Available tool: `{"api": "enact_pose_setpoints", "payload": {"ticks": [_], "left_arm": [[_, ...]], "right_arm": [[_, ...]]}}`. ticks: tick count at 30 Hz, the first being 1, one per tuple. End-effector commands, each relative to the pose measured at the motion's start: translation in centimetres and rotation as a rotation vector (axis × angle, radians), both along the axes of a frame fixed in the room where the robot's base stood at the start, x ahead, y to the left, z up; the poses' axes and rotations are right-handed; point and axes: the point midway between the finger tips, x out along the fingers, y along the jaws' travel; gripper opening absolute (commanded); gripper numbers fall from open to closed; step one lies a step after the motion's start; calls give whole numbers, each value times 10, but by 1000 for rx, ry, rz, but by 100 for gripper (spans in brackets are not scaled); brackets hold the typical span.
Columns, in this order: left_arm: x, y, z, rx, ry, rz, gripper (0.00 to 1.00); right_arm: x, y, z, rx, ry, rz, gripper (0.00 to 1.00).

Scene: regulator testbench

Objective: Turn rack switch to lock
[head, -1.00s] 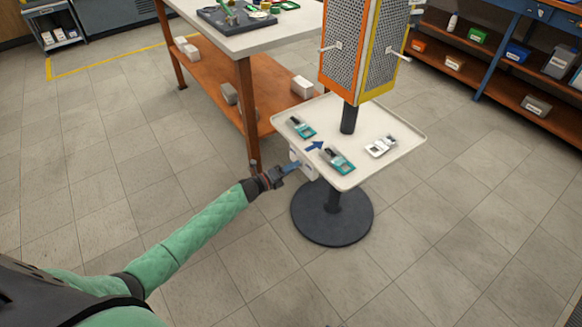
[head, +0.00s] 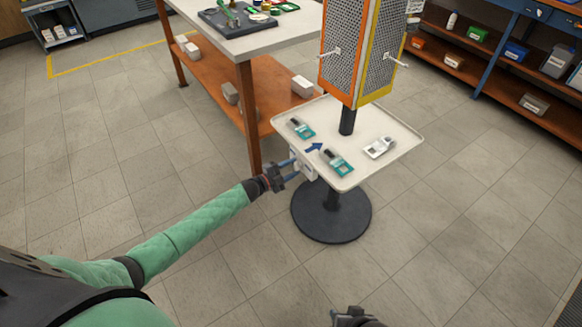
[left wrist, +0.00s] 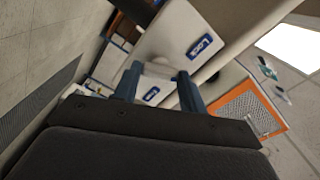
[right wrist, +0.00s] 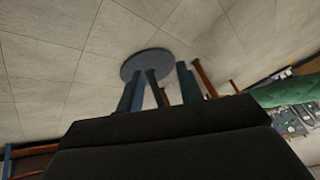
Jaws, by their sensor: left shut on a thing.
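The rack switch is on a white box (head: 307,169) fixed to the near left edge of the rack's tray (head: 377,165). In the left wrist view its white panel (left wrist: 178,30) carries a blue "Lock" label (left wrist: 201,46). A second blue label (left wrist: 150,93) sits lower, too small to read. My left gripper (head: 297,167) is at the box, its fingers either side of the pale switch knob (left wrist: 158,70), shut on it. The knob's exact angle is unclear. My right gripper (right wrist: 159,68) is open and empty over the floor; only its dark top (head: 354,318) shows in the head view.
Two teal-and-grey devices (head: 338,162) and a white one (head: 380,148) lie on the tray, beside a blue arrow mark. The orange-and-yellow mesh rack (head: 345,60) rises above on a post with a round black base (head: 331,212). A workbench (head: 240,42) stands behind left. The near floor is clear.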

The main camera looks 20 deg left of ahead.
Motion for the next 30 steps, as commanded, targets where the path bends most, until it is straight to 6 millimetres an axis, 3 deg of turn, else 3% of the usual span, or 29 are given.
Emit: {"api": "enact_pose_setpoints", "payload": {"ticks": [3,12,30], "left_arm": [[0,2,0,-71,59,2,19],[0,2,0,-209,165,1,19],[0,2,-1,-269,213,2,19]], "right_arm": [[-1,-1,18,-2,11,5,36],[-5,-3,43,-7,33,14,36],[-7,-4,55,-9,42,19,36]]}}
